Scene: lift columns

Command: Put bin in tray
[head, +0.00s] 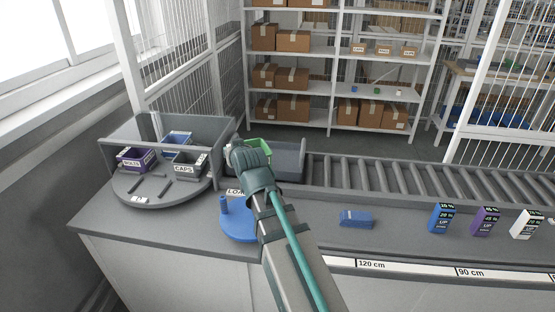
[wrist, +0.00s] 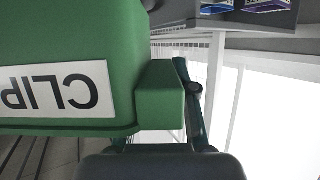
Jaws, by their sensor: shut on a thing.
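A green bin with a white label starting "CLIP" fills the left of the wrist view (wrist: 60,40). In the head view only part of the green bin (head: 259,145) shows behind my gripper (head: 246,156). My gripper is shut on the bin, by a green block on its side in the wrist view. A grey tray (head: 291,160) sits at the left end of the conveyor, just right of the bin. My gripper hides part of it, and I cannot tell whether the bin touches it.
A round turntable (head: 150,200) at left carries a purple BOLTS bin (head: 128,164), a grey CAPS bin (head: 184,172) and a blue bin (head: 178,138), with grey walls behind. A blue round stand (head: 238,232), a blue block (head: 356,219) and small cartons (head: 442,219) stand on the counter.

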